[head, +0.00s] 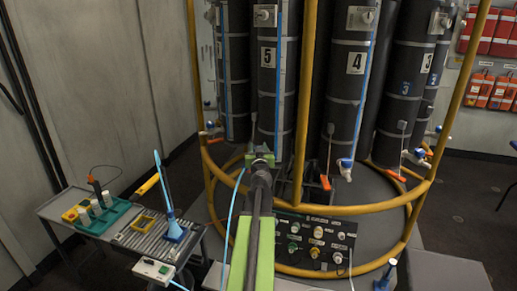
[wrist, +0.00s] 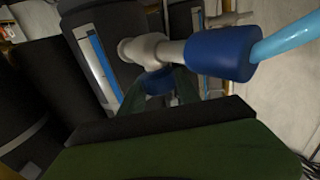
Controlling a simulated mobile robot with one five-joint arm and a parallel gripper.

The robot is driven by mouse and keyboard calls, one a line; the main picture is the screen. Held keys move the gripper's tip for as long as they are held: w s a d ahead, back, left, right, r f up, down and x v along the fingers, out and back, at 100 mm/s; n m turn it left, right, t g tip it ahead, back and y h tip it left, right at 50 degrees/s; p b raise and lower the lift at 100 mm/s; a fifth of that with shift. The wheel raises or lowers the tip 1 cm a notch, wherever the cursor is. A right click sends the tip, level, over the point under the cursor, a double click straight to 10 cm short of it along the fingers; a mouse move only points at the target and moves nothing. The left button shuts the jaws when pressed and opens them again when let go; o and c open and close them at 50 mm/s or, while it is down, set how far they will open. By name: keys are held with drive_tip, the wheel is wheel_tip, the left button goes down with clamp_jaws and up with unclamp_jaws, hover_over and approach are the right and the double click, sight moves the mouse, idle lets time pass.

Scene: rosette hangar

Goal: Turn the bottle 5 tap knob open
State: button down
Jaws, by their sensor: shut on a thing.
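Bottle 5 (head: 267,85) is a tall dark cylinder marked with a white 5, standing upright inside a yellow pipe frame. My gripper (head: 262,158) reaches up to its lower front, where the arm hides most of the tap. In the wrist view the tap (wrist: 147,49) is a pale grey fitting with a blue collar (wrist: 222,53) and a light blue hose (wrist: 288,38). A blue knob (wrist: 155,82) shows below the fitting, partly hidden between the green and black jaws. My gripper is shut on this knob. How far the knob is turned cannot be told.
The yellow frame (head: 301,100) has an upright just right of my gripper and low rings around the bottles. Bottle 4 (head: 350,90) stands to the right. A valve panel (head: 315,240) lies low in front. A bench (head: 150,238) with tools stands at left.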

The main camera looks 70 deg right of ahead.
drive_tip(key=shift+n+t+y, duration=0.7)
drive_tip(key=shift+n+t, duration=0.3)
drive_tip(key=shift+t, duration=0.3)
drive_tip(key=c, duration=0.9)
unclamp_jaws()
drive_tip(key=shift+o, duration=0.2)
